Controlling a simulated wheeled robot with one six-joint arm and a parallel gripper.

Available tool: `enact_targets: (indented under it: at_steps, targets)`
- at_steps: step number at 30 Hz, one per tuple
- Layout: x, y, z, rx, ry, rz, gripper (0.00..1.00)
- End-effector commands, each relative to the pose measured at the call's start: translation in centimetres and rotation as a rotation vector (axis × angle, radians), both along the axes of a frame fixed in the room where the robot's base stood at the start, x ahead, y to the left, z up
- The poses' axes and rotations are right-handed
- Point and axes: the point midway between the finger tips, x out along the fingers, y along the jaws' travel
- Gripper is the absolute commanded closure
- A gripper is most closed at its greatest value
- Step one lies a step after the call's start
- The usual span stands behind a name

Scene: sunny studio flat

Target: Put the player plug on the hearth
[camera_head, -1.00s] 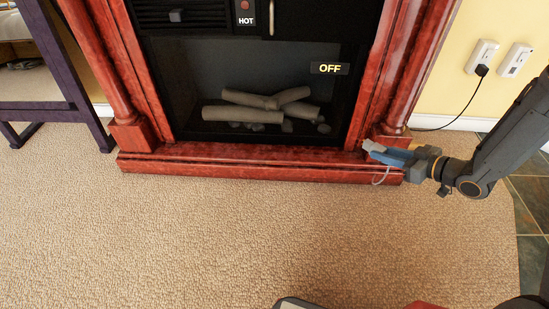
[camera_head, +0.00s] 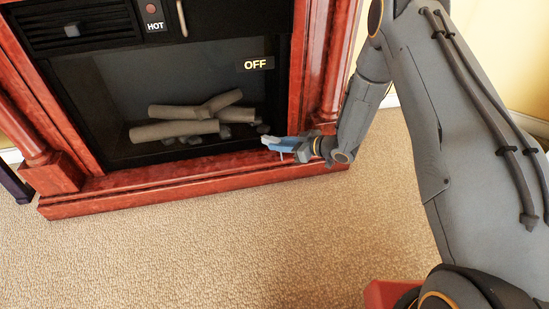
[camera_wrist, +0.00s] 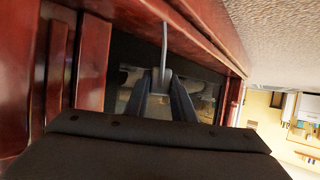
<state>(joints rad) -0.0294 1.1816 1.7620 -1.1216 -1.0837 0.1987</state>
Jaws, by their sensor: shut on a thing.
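The hearth (camera_head: 140,189) is the red-brown wooden ledge along the foot of the fireplace in the head view. My gripper (camera_head: 277,144) is at the right part of the ledge, close in front of the firebox opening. It is shut on the player plug, a small pale piece that is mostly hidden by the fingers in the head view. In the wrist view the plug (camera_wrist: 162,76) sits between the two dark fingertips, with a thin grey cord running up from it. I cannot tell whether the plug touches the ledge.
Fake logs (camera_head: 180,130) lie in the dark firebox (camera_head: 85,90), behind an "OFF" label (camera_head: 255,64). A red fireplace column (camera_head: 313,65) stands just right of my gripper. Carpet (camera_head: 200,245) in front is clear. My arm fills the right side.

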Motion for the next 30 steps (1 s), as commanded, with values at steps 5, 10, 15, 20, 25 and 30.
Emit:
enact_targets:
  at_steps: [5, 10, 15, 20, 25, 30]
  targets:
    - [0.0, 0.0, -1.6, 0.0, 0.0, 0.0, 0.99]
    - [0.1, 0.0, -4.2, 0.0, 0.0, 0.0, 0.99]
    - [0.0, 0.0, -5.7, 0.001, 0.0, 0.0, 0.99]
    - [0.0, 0.0, -5.5, 0.0, -0.001, 0.0, 0.99]
    - [0.0, 0.0, -5.8, 0.0, -0.001, 0.0, 0.99]
    - [0.0, 0.0, -5.8, 0.0, -0.001, 0.0, 0.58]
